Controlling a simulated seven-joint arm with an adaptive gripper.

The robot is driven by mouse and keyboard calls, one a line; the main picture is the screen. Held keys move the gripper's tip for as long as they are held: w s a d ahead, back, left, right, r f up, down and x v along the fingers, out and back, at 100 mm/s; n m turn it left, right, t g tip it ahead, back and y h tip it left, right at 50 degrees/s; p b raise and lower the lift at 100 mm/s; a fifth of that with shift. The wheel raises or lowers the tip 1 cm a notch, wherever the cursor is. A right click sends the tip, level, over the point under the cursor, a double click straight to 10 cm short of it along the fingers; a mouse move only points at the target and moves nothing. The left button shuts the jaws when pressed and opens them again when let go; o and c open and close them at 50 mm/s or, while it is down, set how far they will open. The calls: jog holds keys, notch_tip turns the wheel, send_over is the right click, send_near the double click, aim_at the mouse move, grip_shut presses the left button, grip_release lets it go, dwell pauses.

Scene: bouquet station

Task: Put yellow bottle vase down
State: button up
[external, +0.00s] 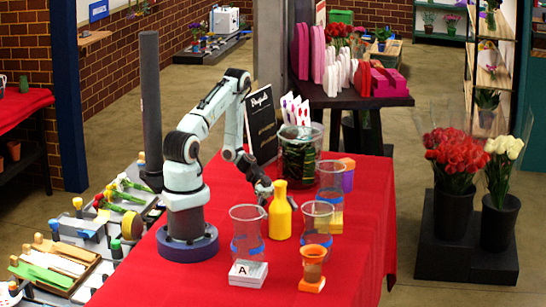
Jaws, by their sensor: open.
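The yellow bottle vase (280,218) stands upright on the red-covered table (185,285), near the middle. My gripper (268,191) is open, just left of the vase's neck and close to it in the picture. The small view does not show whether a finger touches the neck, and the fingertips are hard to make out.
Clear vases with blue bands stand close by, one left of the yellow vase (247,232) and one right of it (317,222). An orange vase (313,262) and an "A" card (248,273) are in front. A large foliage-filled container (300,155) stands behind.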

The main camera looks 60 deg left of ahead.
jog(key=v, duration=1.2)
jog(key=s+d+r+n+g+y, duration=0.25)
jog(key=d+r+n+y, duration=0.25)
jog(key=r+n+y, duration=0.45)
jog(key=s+r+n+t+y, duration=0.1)
jog(key=s+r+n+y, duration=0.1)
jog(key=s+n, duration=0.3)
jog(key=s+a+r+n+t+y, duration=0.1)
jog(key=s+r+n+y, duration=0.2)
jog(key=s+n, duration=0.1)
jog(key=shift+s+r+n, duration=0.25)
jog(key=shift+s+n, duration=0.1)
jog(key=shift+s, duration=0.15)
